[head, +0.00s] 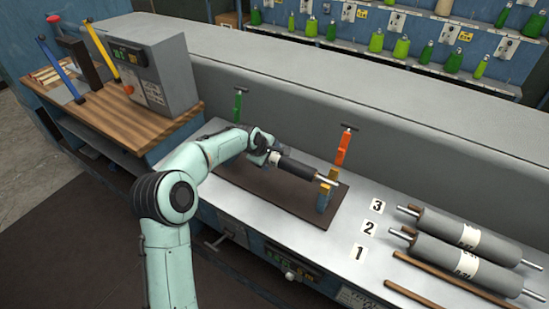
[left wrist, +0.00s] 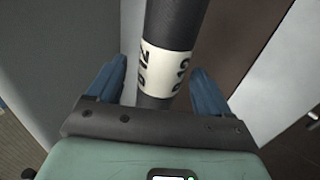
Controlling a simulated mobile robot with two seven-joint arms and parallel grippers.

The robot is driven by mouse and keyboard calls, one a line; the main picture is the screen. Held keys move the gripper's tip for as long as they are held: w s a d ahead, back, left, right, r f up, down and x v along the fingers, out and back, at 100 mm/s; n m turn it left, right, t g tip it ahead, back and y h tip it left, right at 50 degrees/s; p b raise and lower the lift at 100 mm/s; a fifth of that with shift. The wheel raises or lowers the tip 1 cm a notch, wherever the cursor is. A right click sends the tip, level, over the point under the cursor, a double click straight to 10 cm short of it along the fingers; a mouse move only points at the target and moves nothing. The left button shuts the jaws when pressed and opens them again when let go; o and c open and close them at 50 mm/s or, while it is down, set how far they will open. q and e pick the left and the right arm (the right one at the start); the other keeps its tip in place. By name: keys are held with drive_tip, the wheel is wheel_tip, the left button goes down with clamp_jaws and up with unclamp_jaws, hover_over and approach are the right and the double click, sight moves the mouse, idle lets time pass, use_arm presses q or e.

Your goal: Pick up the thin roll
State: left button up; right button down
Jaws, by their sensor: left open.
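The thin roll (head: 298,168) is dark grey with a silver end pin. It lies over a brown mat (head: 300,215) on the grey bench, its near end at a blue and yellow support (head: 325,195). My left gripper (head: 270,156) is at the roll's far part, which the gripper and arm partly hide. In the left wrist view the roll (left wrist: 178,22) with its white label runs between the blue fingers of my left gripper (left wrist: 157,78). The fingers are open, with a gap on each side. My right gripper is not in view.
Green (head: 238,105) and orange (head: 342,147) upright handles stand near the roll. Two thick grey rolls (head: 440,225) and brown rods (head: 412,294) lie at the right, beside number cards (head: 368,228). A grey raised housing (head: 330,95) runs behind. A wooden-topped table (head: 130,125) with a control box is at left.

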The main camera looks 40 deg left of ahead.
use_arm(q)
drive_tip(key=c, duration=1.3)
drive_tip(key=shift+r, duration=0.1)
clamp_jaws()
